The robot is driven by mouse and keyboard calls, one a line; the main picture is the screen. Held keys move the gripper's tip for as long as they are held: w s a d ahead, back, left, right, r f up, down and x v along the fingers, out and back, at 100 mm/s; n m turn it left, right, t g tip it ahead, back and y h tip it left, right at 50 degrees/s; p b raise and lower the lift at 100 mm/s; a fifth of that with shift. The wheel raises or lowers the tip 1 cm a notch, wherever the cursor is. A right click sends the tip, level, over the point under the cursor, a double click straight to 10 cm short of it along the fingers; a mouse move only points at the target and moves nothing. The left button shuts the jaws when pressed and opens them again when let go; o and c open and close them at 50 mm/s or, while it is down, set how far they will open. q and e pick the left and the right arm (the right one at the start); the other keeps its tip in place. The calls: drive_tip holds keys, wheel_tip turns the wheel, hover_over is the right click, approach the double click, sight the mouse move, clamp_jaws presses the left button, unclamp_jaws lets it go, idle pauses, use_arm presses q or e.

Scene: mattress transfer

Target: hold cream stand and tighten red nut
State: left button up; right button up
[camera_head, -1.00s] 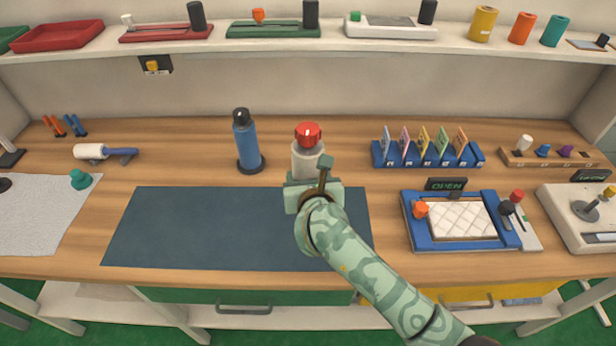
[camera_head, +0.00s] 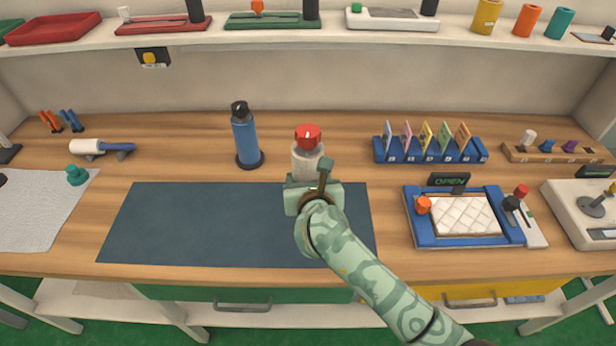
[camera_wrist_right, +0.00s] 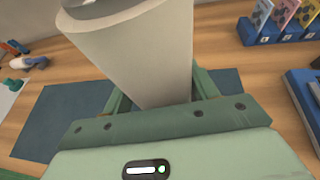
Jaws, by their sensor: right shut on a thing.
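The cream stand (camera_head: 307,161) stands upright on the table behind the dark blue mat. The red nut (camera_head: 308,137) sits on its top. My right gripper (camera_head: 310,182) is at the stand's near side. In the right wrist view the stand's cream column (camera_wrist_right: 145,55) rises between the fingers of the right gripper (camera_wrist_right: 155,98), which is shut on it. The stand's foot is hidden by the gripper. The red nut is not clearly seen in the wrist view. My left gripper is not in view.
A blue bottle-like stand with a black top (camera_head: 245,135) stands to the left. The dark blue mat (camera_head: 200,225) is bare. A blue card rack (camera_head: 430,157) and a blue frame with a white quilted pad (camera_head: 412,232) are to the right. A shelf (camera_head: 300,40) runs above.

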drive_tip(key=shift+f+b, duration=4.1)
drive_tip(key=shift+f, duration=0.95)
